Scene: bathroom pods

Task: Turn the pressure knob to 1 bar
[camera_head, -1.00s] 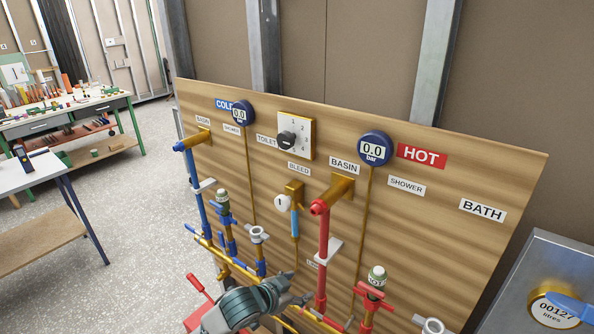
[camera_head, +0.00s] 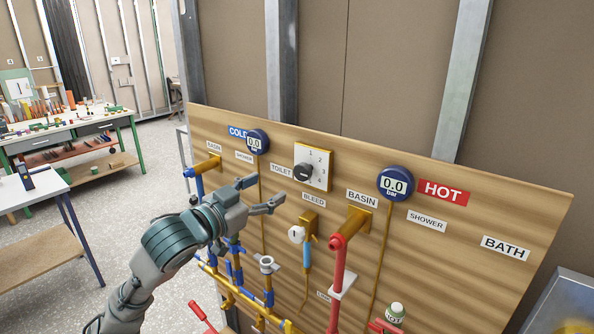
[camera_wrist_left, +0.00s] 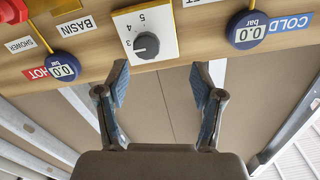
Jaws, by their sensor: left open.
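The dark pressure knob (camera_head: 303,172) sits on a white numbered plate (camera_head: 322,165) on the wooden board. In the left wrist view the knob (camera_wrist_left: 146,44) appears upside down, with digits 3, 4 and 5 beside it. A white mark on the knob seems to face the 3 side, but it is small. My left gripper (camera_head: 263,194) is open and empty, to the left of and below the knob in the head view. Its fingertips (camera_wrist_left: 160,74) are spread apart short of the plate and do not touch the knob. My right gripper is not in view.
Blue gauges reading 0.0 bar flank the plate: cold (camera_head: 256,141) and hot (camera_head: 395,184). Below are the bleed valve (camera_head: 298,234), red hot pipe (camera_head: 338,275) and brass basin fitting (camera_head: 360,222). Blue and brass pipework lies under my left arm. Workbenches stand far left.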

